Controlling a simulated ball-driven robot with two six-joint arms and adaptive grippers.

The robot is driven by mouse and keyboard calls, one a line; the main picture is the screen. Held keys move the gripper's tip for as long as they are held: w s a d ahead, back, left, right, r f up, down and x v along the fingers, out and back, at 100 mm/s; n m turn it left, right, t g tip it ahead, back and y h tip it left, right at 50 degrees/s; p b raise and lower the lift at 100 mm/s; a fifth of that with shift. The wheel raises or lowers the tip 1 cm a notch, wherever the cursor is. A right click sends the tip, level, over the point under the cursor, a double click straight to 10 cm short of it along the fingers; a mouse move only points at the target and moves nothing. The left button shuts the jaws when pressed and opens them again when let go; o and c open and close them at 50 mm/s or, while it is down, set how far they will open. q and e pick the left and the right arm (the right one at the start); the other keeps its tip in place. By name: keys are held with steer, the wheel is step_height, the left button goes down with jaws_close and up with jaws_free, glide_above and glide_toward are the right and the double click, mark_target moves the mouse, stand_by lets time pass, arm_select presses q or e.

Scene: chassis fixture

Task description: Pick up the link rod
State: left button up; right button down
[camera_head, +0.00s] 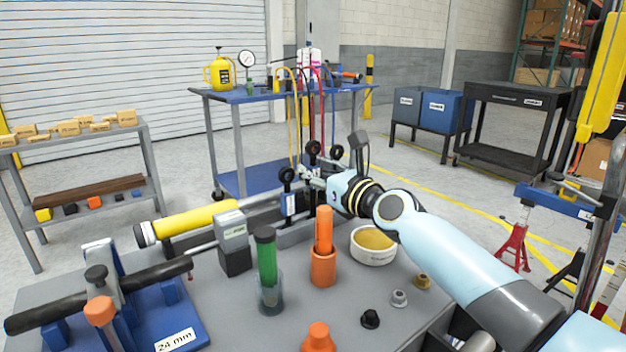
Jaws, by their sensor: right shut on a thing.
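My right arm comes in from the right, and its gripper (308,178) is at the far edge of the grey bench. It is shut on a small part with a dark round end (288,175), which looks like the link rod. The jaws and most of the part are small and partly hidden, so its full shape and any contact with the bench are unclear. A white label (290,203) shows just below the round end. My left gripper is not in view.
A blue cart (255,97) stands behind.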

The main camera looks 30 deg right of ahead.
steer(key=shift+r, duration=0.2)
steer(key=r+p, duration=0.3)
steer(key=s+r+p, duration=0.1)
steer(key=r+p, duration=0.1)
steer(key=shift+d, duration=0.2)
steer(key=s+d+r+p, duration=0.4)
steer(key=s+r+p, duration=0.1)
steer(key=s, duration=0.4)
steer(key=shift+s+r+p, duration=0.35)
steer(key=shift+s+p, duration=0.05)
steer(key=shift+p, duration=0.5)
